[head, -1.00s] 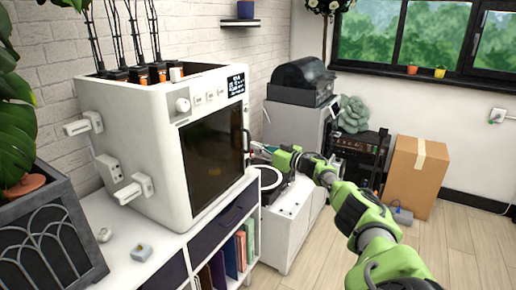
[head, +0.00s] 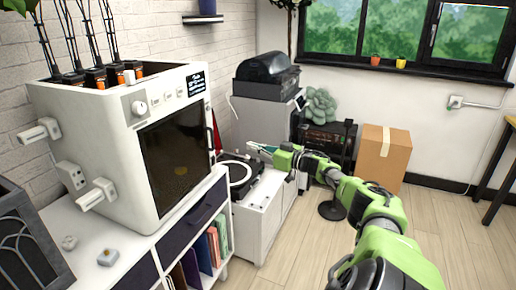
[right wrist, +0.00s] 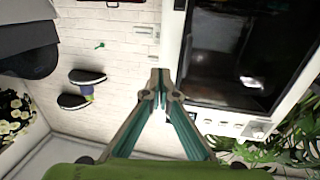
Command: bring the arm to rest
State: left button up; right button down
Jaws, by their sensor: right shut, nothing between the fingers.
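My right arm, green and black, comes in from the bottom right of the head view and stretches toward the middle. My right gripper (head: 258,148) is shut and empty. In the head view it shows in front of the white cabinet with the turntable (head: 240,172), right of the white machine (head: 122,135). In the right wrist view the fingers (right wrist: 159,90) meet at their tips with nothing between them, and the machine's dark window (right wrist: 240,50) is beyond them to the right. My left gripper is not in view.
The white machine stands on a shelf unit with colored books (head: 205,252). A cardboard box (head: 382,158) and a black stand (head: 333,208) are on the floor behind my right arm. A table leg (head: 497,195) shows at the right edge. Wooden floor (head: 455,240) is clear at right.

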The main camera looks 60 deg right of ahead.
jog(key=shift+s+d, duration=0.2)
jog(key=shift+s, duration=0.4)
jog(key=s+a+f+m+g+h, duration=0.1)
jog(key=s+a+f+g+h, duration=0.25)
jog(key=f, duration=1.35)
jog(key=s+a+f+g+y, duration=0.15)
jog(key=s+a+f, duration=0.35)
jog(key=f, duration=1.3)
jog(key=s+a+f+g+h, duration=0.1)
jog(key=s+a+f+g, duration=0.1)
jog(key=s+a+f, duration=0.6)
jog(key=s+a+f+g, duration=0.3)
jog(key=s+a+f, duration=0.15)
jog(key=f, duration=0.55)
jog(key=s+a+f+n+g+y, duration=0.1)
jog(key=s+a+f+g, duration=0.2)
jog(key=s+a+f, duration=0.4)
jog(key=s+a+f+n+g+y, duration=0.1)
jog(key=s+a+f, duration=0.5)
jog(key=s+a, duration=1.5)
jog(key=a+n+g, duration=0.1)
jog(key=g, duration=0.1)
jog(key=shift+a+f+g, duration=0.25)
jog(key=shift+f+g, duration=0.15)
jog(key=shift+w, duration=0.1)
